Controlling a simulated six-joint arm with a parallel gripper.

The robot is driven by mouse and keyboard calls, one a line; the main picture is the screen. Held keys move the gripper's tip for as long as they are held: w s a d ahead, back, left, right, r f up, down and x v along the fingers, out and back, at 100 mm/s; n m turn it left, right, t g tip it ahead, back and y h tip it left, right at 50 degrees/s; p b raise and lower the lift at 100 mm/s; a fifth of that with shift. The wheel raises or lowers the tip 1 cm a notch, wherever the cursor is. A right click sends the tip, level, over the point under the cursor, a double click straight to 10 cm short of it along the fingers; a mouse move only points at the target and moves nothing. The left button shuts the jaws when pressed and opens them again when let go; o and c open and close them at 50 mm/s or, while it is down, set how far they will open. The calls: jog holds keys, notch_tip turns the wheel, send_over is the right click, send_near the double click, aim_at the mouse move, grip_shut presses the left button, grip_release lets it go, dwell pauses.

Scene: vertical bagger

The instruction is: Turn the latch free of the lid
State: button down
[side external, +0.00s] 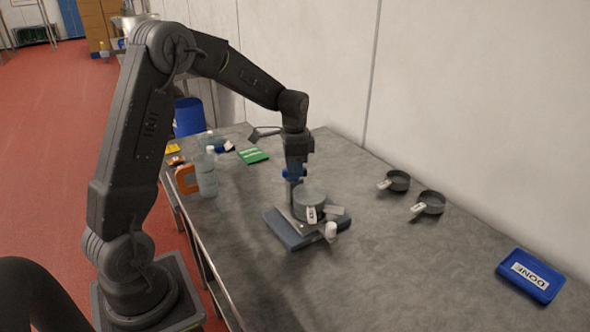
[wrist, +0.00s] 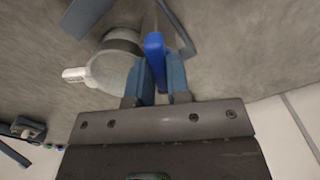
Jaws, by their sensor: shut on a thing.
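A round grey pot (side external: 308,203) with a pale lid-like top stands on a dark blue-grey base plate (side external: 283,229). My gripper (side external: 291,175) points down just behind its left side. In the wrist view my gripper (wrist: 161,88) has its two fingers closed on a blue bar, which I take to be the latch (wrist: 154,50). The round lid (wrist: 113,68) with a white tag shows just left of the fingers, beside the latch. Whether the latch still overlaps the lid's edge is hidden by the fingers.
A small white cylinder (side external: 330,231) is at the base plate's front right corner. Two round dark dishes (side external: 429,203) with white tags and a blue DONE tray (side external: 530,275) lie to the right. A clear bottle (side external: 207,176) stands left. The table's middle right is clear.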

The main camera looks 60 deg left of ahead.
jog(key=n, duration=0.5)
jog(key=shift+n, duration=0.3)
jog(key=c, duration=0.9)
grip_release()
jog(key=shift+r, duration=0.1)
jog(key=shift+r, duration=2.45)
notch_tip(320, 180, up, 14)
jog(key=shift+f, duration=0.1)
